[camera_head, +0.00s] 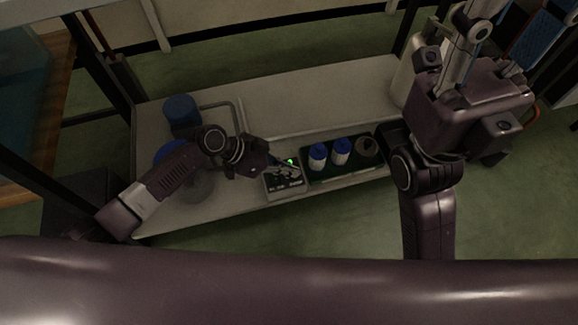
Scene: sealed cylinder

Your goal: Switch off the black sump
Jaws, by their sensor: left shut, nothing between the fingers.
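A small light grey control box (284,181) with dark controls on its top sits on the pale bench. A green light (290,161) glows at its back edge. A dark green or black tray (327,178) stands just to its right, with two white containers with blue caps (318,157) and a round dark-topped piece (366,147) in it. I cannot tell which part is the black sump. My left gripper (281,163) is shut and empty, its tips over the back of the control box, close to the light. Contact is unclear. My right arm is at the right; its fingers do not show.
The pale bench (315,93) has clear room behind the tray. A blue cylinder (181,110) stands at its left end, and another blue round thing (172,152) is partly hidden by my left arm. A pale container (407,80) stands at the right end. Dark posts flank the bench.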

